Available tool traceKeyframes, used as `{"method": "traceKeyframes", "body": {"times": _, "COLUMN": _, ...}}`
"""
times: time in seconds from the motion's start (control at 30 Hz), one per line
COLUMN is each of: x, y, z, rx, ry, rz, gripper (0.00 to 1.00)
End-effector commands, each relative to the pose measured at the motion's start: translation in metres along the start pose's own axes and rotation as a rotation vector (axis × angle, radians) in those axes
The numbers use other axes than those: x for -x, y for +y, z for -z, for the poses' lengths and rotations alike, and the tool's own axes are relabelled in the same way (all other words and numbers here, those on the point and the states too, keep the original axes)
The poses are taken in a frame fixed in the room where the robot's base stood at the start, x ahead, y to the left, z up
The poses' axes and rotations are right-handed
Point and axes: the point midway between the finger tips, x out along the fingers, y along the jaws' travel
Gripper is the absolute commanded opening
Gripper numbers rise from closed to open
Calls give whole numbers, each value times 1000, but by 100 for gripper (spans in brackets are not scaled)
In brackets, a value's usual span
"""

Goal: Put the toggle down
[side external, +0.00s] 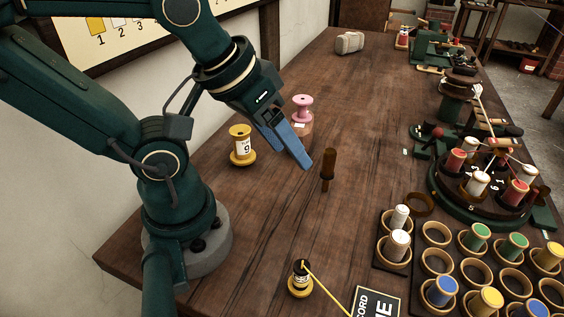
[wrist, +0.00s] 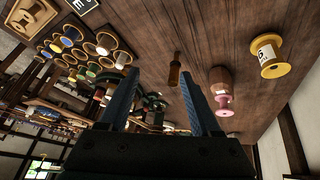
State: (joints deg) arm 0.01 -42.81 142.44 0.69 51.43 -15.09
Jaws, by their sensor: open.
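The toggle, which I take to be the small brown wooden piece (side external: 328,172), is on the bench top just right of my fingertips in the side view. I cannot tell for sure whether it stands or lies. It also shows in the wrist view (wrist: 175,72), near the inner side of the right finger. My gripper (side external: 300,162) has blue fingers that slant down and to the right. In the wrist view the two fingers (wrist: 160,76) are spread apart with nothing held between them. The toggle appears apart from both fingers.
A black-and-yellow spool (side external: 300,280) with yellow line is at the front. A rack of colored spools (side external: 408,268) and a round carousel (side external: 460,205) fill the right. The bench middle (side external: 365,130) is clear.

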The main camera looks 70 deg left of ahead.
Motion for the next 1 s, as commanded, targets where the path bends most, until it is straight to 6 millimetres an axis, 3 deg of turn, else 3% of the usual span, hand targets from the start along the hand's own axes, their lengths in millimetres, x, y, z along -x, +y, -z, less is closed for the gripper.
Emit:
{"method": "traceKeyframes", "body": {"times": 0.27, "x": -14, "y": 24, "z": 2, "rx": 488, "ry": -107, "rz": 30, "gripper": 65}}
{"method": "traceKeyframes", "body": {"times": 0.47, "x": -37, "y": 62, "z": -21, "rx": 688, "ry": -226, "rz": 127, "gripper": 65}}
{"method": "traceKeyframes", "body": {"times": 0.6, "x": -52, "y": 85, "z": -51, "rx": 686, "ry": -278, "rz": 210, "gripper": 65}}
{"method": "traceKeyframes", "body": {"times": 0.8, "x": -62, "y": 98, "z": -86, "rx": 535, "ry": -322, "rz": 270, "gripper": 65}}
{"method": "traceKeyframes", "body": {"times": 1.0, "x": -67, "y": 97, "z": -97, "rx": 495, "ry": -331, "rz": 280, "gripper": 65}}
